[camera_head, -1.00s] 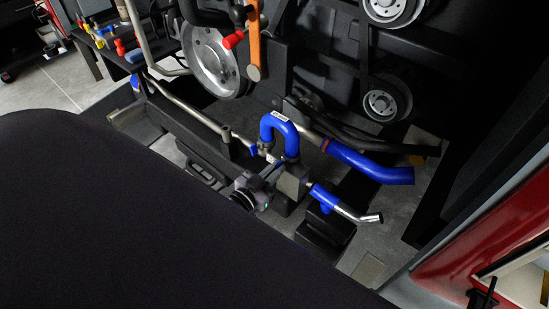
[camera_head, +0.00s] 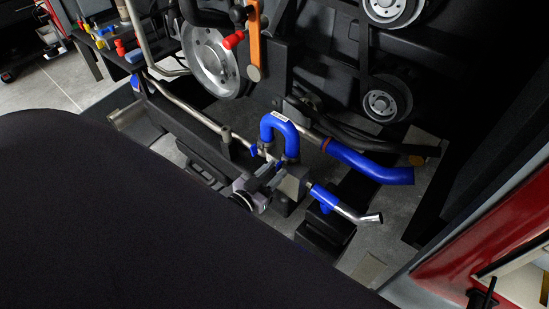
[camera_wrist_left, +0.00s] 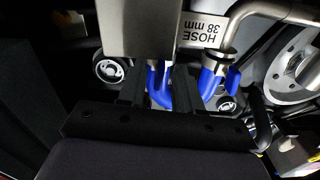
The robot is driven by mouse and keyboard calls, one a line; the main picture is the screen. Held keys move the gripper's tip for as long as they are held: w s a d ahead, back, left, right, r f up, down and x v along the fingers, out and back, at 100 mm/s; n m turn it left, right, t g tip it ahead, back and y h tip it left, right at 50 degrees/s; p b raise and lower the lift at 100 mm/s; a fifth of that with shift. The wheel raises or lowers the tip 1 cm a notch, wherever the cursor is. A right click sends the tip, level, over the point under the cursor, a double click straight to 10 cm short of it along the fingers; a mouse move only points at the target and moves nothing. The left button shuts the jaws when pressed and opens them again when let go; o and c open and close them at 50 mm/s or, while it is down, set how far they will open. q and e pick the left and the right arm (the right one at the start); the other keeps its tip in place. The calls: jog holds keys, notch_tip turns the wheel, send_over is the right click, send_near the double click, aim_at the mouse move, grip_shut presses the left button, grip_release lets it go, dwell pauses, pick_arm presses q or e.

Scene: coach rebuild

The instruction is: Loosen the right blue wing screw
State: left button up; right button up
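The blue U-shaped hose (camera_head: 280,125) stands near the middle of the head view, above a metal block (camera_head: 293,183). A small blue wing screw (camera_head: 253,150) shows at the left foot of the hose. My left gripper (camera_head: 274,175) is at the block, just below the hose. In the left wrist view its two dark fingers (camera_wrist_left: 160,88) stand apart, with a blue wing (camera_wrist_left: 152,80) showing between them. I cannot tell whether they touch it. Another blue wing screw (camera_wrist_left: 232,78) sits on the clamp to the right. The right gripper is not in view.
A blue-sleeved metal pipe (camera_head: 340,206) sticks out right of the block. A thick blue hose (camera_head: 370,165) lies behind it. An orange bar (camera_head: 254,40) and a pulley wheel (camera_head: 210,62) stand behind. A red panel (camera_head: 480,250) bounds the right.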

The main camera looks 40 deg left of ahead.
pick_arm(q)
jog(key=s, duration=0.6)
jog(key=shift+s+a, duration=0.25)
dwell(0.3)
jog(key=s+d+g+h+p, duration=0.1)
jog(key=s+d+g+p, duration=0.2)
jog(key=s+d+g, duration=0.4)
jog(key=s+d, duration=0.2)
jog(key=s, duration=0.1)
jog(key=shift+s+d+r+g, duration=0.15)
jog(key=shift+d+r+g, duration=0.15)
jog(key=shift+d, duration=0.1)
dwell(0.6)
